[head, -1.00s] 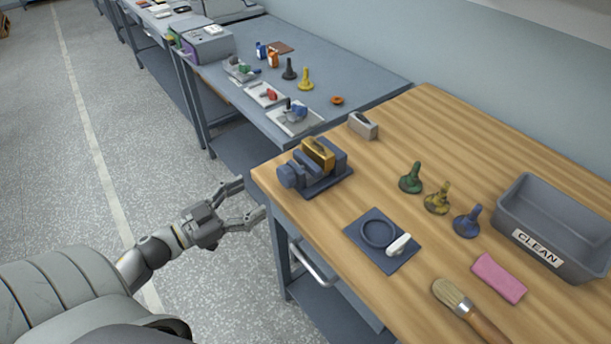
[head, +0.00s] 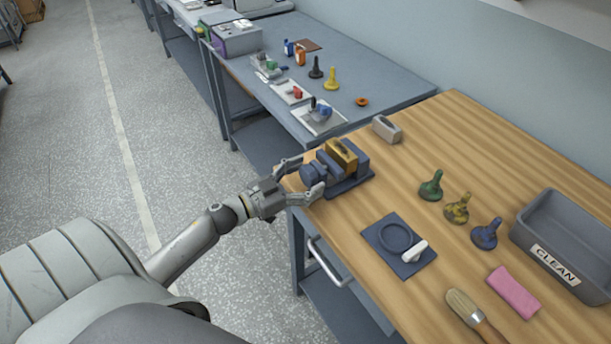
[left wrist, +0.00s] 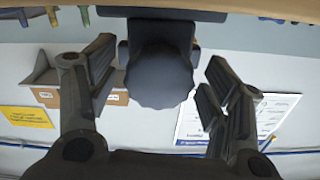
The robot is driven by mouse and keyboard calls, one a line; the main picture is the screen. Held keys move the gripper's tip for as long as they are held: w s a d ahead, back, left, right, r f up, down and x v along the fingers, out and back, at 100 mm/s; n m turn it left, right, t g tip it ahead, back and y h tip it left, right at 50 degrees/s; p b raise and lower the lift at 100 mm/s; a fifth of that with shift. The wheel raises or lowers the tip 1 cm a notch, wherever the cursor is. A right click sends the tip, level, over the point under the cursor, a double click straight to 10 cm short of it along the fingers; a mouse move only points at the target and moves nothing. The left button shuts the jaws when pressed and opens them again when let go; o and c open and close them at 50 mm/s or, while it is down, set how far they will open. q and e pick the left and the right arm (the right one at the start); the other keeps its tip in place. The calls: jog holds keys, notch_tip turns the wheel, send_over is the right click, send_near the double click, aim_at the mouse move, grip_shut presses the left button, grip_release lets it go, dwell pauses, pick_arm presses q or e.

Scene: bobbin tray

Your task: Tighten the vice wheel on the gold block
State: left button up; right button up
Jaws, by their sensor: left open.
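The blue-grey vice (head: 351,184) stands at the left corner of the wooden bench, with the gold block (head: 342,153) between its jaws. Its round, scalloped wheel (head: 309,174) faces my left arm, and the wheel (left wrist: 159,77) fills the middle of the left wrist view. My left gripper (head: 305,178) is open, with one finger on each side of the wheel. In the left wrist view gaps show between the wheel and both fingers, so I see no clear contact. The vice body behind the wheel is mostly hidden there. My right gripper is not in view.
On the wooden bench (head: 470,140) are a blue plate with a ring (head: 387,228), several knobbed pieces, a pink block (head: 514,292), a brush (head: 471,312) and a grey CLEAN bin (head: 545,262). A small grey block (head: 386,129) stands behind the vice. Floor left of the bench is clear.

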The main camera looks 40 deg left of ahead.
pick_arm(q)
jog(key=c, duration=1)
jog(key=shift+m, duration=0.4)
jog(key=m, duration=0.3)
jog(key=shift+m, duration=0.4)
jog(key=m+b, duration=0.1)
jog(key=m, duration=0.3)
jog(key=m+b, duration=0.1)
jog(key=m, duration=0.5)
jog(key=m+b, duration=0.2)
jog(key=m, duration=0.2)
jog(key=shift+m, duration=0.3)
